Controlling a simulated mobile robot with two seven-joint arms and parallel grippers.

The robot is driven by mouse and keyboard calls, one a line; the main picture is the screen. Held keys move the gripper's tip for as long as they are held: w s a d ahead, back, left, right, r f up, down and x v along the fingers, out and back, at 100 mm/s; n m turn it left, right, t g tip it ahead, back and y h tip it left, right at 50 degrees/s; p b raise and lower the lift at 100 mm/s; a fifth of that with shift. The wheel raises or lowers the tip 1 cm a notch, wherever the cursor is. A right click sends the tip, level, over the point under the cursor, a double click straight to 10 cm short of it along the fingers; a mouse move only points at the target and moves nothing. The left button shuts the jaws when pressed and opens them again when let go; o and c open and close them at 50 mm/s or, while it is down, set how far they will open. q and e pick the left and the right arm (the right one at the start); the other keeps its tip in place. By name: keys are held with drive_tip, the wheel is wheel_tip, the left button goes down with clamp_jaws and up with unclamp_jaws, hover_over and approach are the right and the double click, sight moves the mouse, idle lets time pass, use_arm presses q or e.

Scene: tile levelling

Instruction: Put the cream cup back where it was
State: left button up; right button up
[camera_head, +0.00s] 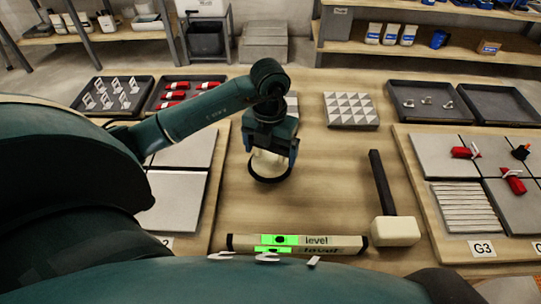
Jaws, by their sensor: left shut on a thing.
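My left gripper (270,150) points down over the middle of the wooden table (330,190). It is shut on the cream cup (268,163). The cup has a pale body and a dark ring at its lower edge, and the gripper hides its upper part. I cannot tell whether the ring touches the table or hangs just above it. My right gripper is not in view.
A green-windowed level (325,245) lies in front, with a cream-headed mallet (395,230) to its right. Tile boards (460,258) flank the middle on both sides. A patterned tile (350,109) and dark trays (420,101) lie behind. Table between cup and mallet is clear.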

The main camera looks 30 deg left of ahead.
use_arm(q)
drive_tip(key=shift+f, duration=1.25)
drive_tip(key=shift+f, duration=0.15)
drive_tip(key=o, duration=0.8)
wheel_tip(320, 180, up, 12)
drive_tip(key=shift+f, duration=0.25)
drive_tip(key=shift+r, duration=0.4)
